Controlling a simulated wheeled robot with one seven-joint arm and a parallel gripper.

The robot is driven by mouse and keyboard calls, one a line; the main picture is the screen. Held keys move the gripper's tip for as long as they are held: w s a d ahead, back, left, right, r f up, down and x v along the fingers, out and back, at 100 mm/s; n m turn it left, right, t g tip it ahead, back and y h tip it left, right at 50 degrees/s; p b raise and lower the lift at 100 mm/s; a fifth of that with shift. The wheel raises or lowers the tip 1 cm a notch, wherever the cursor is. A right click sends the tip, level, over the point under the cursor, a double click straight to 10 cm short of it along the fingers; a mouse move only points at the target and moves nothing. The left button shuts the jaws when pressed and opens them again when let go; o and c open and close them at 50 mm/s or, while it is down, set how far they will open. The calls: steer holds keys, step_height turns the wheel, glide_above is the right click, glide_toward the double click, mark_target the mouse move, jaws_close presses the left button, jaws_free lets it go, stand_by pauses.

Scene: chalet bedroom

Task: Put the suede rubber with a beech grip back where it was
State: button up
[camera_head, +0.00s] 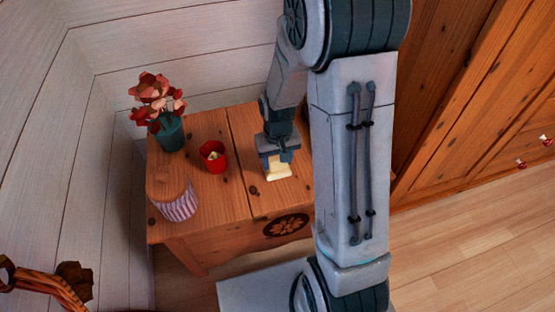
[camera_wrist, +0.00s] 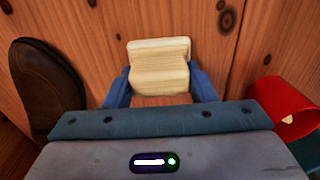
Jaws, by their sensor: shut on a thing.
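The suede rubber with a pale beech grip (camera_head: 279,171) is at my gripper (camera_head: 279,157), over the right part of the wooden chest top (camera_head: 226,122). In the wrist view the rubber's pale wooden grip (camera_wrist: 158,68) sits between my two blue fingers (camera_wrist: 160,92), which are shut on it. Its suede side cannot be made out. Whether it touches the chest top or hangs just above it, I cannot tell.
In the wrist view a brown shoe-like thing (camera_wrist: 45,85) is at left and the red cup (camera_wrist: 283,108) at right.

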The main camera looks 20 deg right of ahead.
mark_target(278, 158)
steer(key=shift+f, duration=0.1)
steer(key=shift+f, duration=0.15)
steer(key=o, duration=0.9)
step_height(278, 158, up, 12)
steer(key=p, duration=0.4)
steer(key=shift+t, duration=0.4)
steer(key=shift+s+r, duration=1.4)
steer(key=shift+s, duration=0.95)
steer(key=shift+s+r, duration=1.4)
steer(key=shift+s, duration=0.95)
steer(key=shift+s+r, duration=1.4)
steer(key=shift+s, duration=0.95)
